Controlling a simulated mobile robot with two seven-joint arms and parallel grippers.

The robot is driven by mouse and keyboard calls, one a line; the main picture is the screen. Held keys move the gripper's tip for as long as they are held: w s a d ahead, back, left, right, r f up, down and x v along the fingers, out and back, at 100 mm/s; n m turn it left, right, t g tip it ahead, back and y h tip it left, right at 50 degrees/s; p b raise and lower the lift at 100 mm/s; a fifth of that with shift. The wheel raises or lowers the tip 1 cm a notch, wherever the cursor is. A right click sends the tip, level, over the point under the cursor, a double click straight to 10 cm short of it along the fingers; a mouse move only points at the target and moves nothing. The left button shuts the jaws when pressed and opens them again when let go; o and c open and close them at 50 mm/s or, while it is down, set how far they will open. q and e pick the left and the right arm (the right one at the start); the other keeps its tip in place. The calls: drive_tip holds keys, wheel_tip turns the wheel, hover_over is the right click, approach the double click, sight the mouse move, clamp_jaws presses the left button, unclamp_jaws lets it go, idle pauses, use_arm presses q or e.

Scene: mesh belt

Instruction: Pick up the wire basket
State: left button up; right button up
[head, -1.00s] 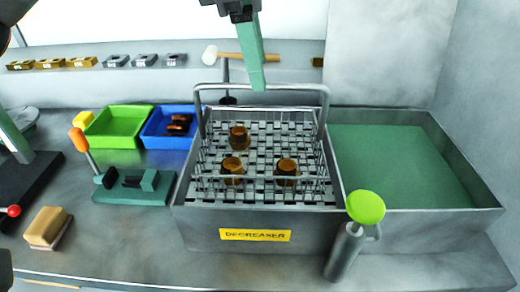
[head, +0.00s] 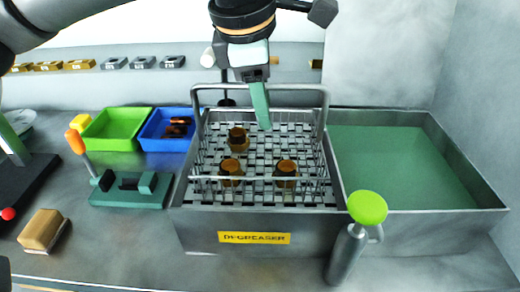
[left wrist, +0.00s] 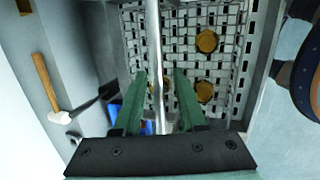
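The wire basket (head: 322,165) sits in the left bay of the degreaser tank, holding three brown cylindrical parts (head: 286,170). Its arched handle (head: 225,87) stands upright above it. My left gripper (head: 264,122) is at the middle of the handle bar, pointing down, with the near finger in front of the bar. In the left wrist view the two green fingers (left wrist: 160,78) are spread, and the handle bar (left wrist: 153,45) runs between them with gaps at both sides. The far finger is hidden in the head view. My right gripper is not in view.
The degreaser tank (head: 200,237) has a green-floored right bay (head: 400,165) that is empty. A green-topped cylinder (head: 367,208) stands at its front. Green (head: 117,130) and blue (head: 153,141) bins and a green fixture (head: 130,198) are at left. A mallet (left wrist: 46,85) is behind the tank.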

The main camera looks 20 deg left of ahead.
use_arm(q)
clamp_jaws()
drive_tip(key=shift+r, duration=0.15)
idle(1.0)
